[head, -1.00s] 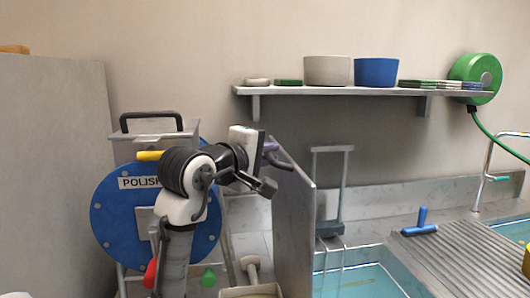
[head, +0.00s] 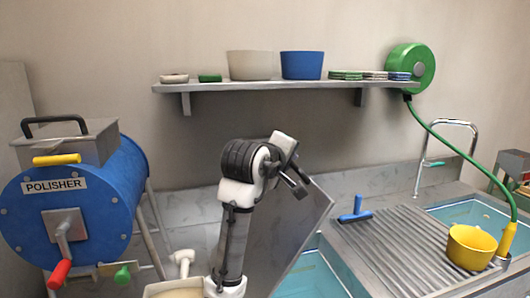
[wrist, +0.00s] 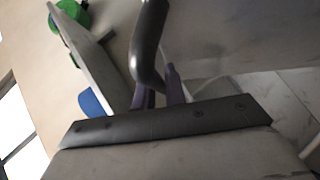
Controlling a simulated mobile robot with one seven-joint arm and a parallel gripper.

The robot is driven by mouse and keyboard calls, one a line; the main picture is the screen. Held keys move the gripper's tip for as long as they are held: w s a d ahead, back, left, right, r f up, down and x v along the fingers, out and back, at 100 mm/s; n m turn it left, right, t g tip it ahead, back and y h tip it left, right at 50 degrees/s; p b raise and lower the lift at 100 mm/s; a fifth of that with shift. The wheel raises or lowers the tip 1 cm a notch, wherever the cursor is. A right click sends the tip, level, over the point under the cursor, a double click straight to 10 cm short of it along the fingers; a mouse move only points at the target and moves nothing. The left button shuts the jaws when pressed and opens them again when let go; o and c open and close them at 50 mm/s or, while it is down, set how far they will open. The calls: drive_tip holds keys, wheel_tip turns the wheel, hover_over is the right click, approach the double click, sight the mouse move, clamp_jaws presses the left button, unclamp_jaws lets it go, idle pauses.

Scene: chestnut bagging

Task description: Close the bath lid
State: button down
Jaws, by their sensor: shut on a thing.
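The bath lid (head: 285,240) is a flat grey panel. In the head view it leans to the right over the bath (head: 312,280), whose blue water shows along the lid's lower right side. In the wrist view my gripper's purple fingers (wrist: 159,90) are shut on the lid's dark curved handle (wrist: 150,40). The lid's grey face (wrist: 235,35) fills the upper right there.
A blue polisher (head: 75,205) with a red-gripped crank stands at left. A shelf (head: 285,86) with bowls and pads runs along the wall. Right of the bath are a ribbed drainboard (head: 385,250), a blue squeegee (head: 355,212), a yellow bowl (head: 470,247) and a second water basin (head: 475,213).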

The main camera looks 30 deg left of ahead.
drive_tip(key=w+d+f, duration=0.4)
drive_tip(key=w+d, duration=0.1)
drive_tip(key=m+g+y+b, duration=0.4)
drive_tip(key=m+g, duration=0.1)
drive_tip(key=g, duration=0.2)
hover_over(355, 270)
wheel_tip(355, 270, down, 31)
drive_tip(key=shift+s+r, duration=0.1)
drive_tip(key=shift+r, duration=0.05)
drive_tip(key=shift+f, duration=0.7)
drive_tip(key=shift+f, duration=0.15)
drive_tip(key=c, duration=1.5)
unclamp_jaws()
drive_tip(key=shift+f, duration=0.2)
drive_tip(key=shift+o, duration=0.2)
drive_tip(key=shift+s, duration=0.1)
drive_tip(key=b+v, duration=0.2)
drive_tip(key=v, duration=1.2)
drive_tip(key=shift+r, duration=0.55)
